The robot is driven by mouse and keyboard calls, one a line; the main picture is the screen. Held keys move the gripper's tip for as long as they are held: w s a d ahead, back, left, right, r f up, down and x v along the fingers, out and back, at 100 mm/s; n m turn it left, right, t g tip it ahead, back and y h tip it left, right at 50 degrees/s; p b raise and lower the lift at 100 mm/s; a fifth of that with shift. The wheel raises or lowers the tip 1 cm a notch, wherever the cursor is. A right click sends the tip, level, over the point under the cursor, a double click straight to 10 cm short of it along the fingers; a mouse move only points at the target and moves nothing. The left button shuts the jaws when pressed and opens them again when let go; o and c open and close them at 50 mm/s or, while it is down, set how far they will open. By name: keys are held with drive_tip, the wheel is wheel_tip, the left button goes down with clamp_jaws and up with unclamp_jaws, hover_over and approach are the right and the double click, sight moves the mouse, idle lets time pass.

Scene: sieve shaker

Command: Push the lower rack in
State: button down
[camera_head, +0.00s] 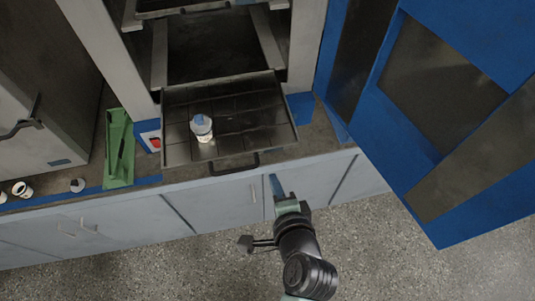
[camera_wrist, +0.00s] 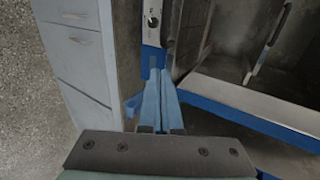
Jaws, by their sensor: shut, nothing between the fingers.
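The lower rack (camera_head: 262,112) is a dark, shallow tray that stands pulled out of the open cabinet over the bench edge. A dark bar handle (camera_head: 234,166) is on its front. A small white container with a bluish top (camera_head: 201,127) stands on the rack, left of its middle. My gripper (camera_head: 273,178) has blue fingers and is in front of the bench, just right of the rack's handle and apart from it. In the wrist view the fingers (camera_wrist: 160,76) lie together with nothing between them. I cannot clearly make out the rack there.
The cabinet's blue door (camera_head: 450,120) hangs wide open at the right. An upper rack (camera_head: 180,6) is at the top. A green tray (camera_head: 118,150), a red switch (camera_head: 155,143) and small white containers (camera_head: 22,189) are at the left. The floor (camera_head: 420,265) in front is clear.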

sight(264, 151)
drive_tip(key=w, duration=0.2)
drive_tip(key=w+a+f+p, duration=0.1)
drive_tip(key=w, duration=0.2)
drive_tip(key=w+a+f+p, duration=0.1)
drive_tip(key=w, duration=0.1)
drive_tip(key=shift+w+a, duration=0.1)
drive_tip(key=shift+w, duration=0.1)
